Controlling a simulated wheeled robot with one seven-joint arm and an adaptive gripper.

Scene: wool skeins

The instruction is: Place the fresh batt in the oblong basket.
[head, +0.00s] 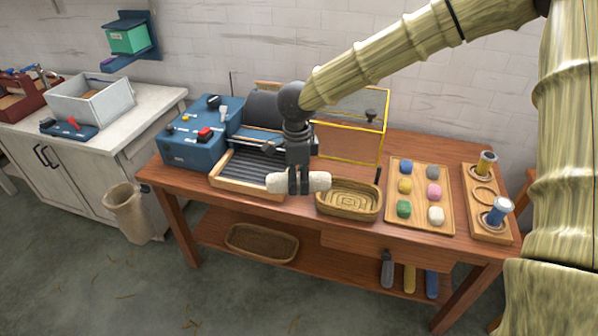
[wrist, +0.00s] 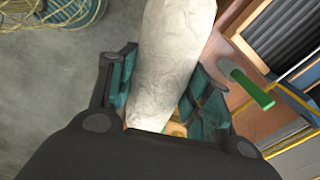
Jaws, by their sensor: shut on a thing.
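The fresh batt is a white, fluffy roll (head: 318,181). My gripper (head: 298,185) is shut across its middle and holds it roughly level, both ends sticking out. In the wrist view the batt (wrist: 170,55) lies between the two teal-padded fingers (wrist: 163,95). An oblong woven basket (head: 349,213) on the table's front edge looks empty; in the head view it is just right of and below the batt. The batt appears apart from it, but the exact height is unclear. Another long woven basket (head: 262,257) stands on the lower shelf.
Left on the table (head: 393,143) are a blue machine (head: 190,150) and a ridged wooden tray (head: 240,188). A yellow-framed clear screen (head: 350,160) stands behind the gripper. Right are a board of coloured wool balls (head: 420,212) and a spool rack (head: 488,222). A bin (head: 130,215) stands left.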

